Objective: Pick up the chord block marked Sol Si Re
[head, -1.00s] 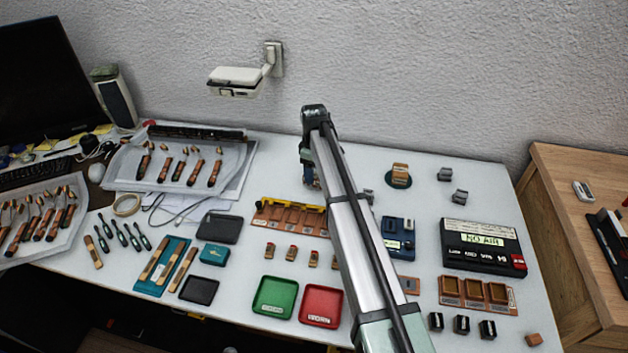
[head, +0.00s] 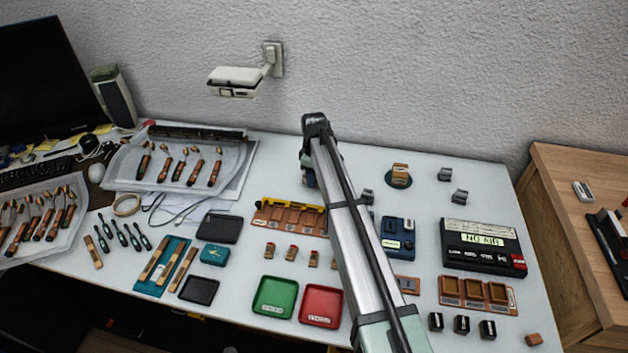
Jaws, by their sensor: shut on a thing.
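My gripper (head: 309,181) is mostly hidden behind my own arm, near the middle back of the table. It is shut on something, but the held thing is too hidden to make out. Small grey blocks stand at the back right: one block (head: 445,174) and another block (head: 460,196) a little nearer. A third grey block (head: 368,196) shows just right of my arm. A tan-topped block (head: 400,171) sits on a dark round base (head: 398,182). No Sol Si Re marking is readable on any block.
Right of my arm are a blue device (head: 398,235), a black box (head: 482,246) with a lit display and a wooden tray (head: 479,307). Left of it are a yellow-backed wooden rack (head: 262,221), a green tray (head: 275,317) and a red tray (head: 321,324).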

